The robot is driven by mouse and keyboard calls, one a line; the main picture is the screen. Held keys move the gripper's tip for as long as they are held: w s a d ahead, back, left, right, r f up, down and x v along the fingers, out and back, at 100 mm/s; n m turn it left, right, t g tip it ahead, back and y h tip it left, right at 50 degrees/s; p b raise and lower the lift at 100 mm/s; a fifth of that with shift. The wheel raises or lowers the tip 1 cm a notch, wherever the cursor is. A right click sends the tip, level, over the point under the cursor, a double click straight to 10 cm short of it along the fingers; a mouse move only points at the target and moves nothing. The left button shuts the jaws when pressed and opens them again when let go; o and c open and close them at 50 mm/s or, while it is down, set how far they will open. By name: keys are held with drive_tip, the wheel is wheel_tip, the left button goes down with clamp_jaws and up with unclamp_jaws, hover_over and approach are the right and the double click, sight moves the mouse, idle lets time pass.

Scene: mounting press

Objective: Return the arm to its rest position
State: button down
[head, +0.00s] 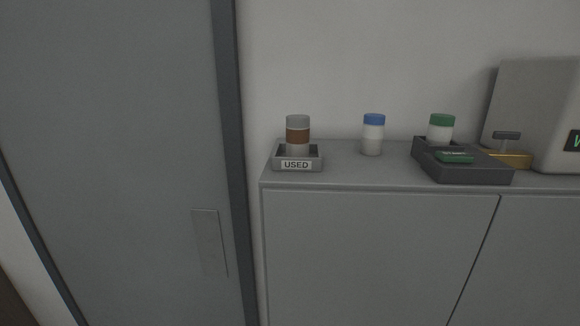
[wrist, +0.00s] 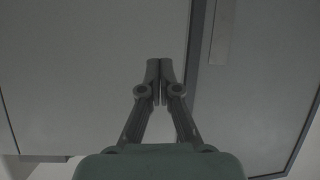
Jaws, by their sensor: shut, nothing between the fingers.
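My gripper (wrist: 160,68) shows in the wrist view with its two fingertips together and nothing between them. It is in front of plain grey panels, apart from any loose object. The grey door (wrist: 250,90) with its pale handle plate (wrist: 222,32) is at the right of that view. My arm and gripper do not show in the head view.
The head view shows a grey cabinet (head: 380,250) beside a grey door (head: 120,140). On its top are a tray marked USED (head: 313,164) with a brown-banded jar (head: 298,135), a blue-capped jar (head: 373,135), a dark tray (head: 470,175) with a green-capped jar (head: 441,128), and a grey machine (head: 535,110).

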drive_tip(key=s+a+m, duration=0.1)
drive_tip(key=s+a, duration=0.2)
wheel_tip(320, 180, up, 19)
drive_tip(key=p, duration=1.9)
drive_tip(key=shift+d+p, duration=0.2)
drive_tip(key=shift+p, duration=0.1)
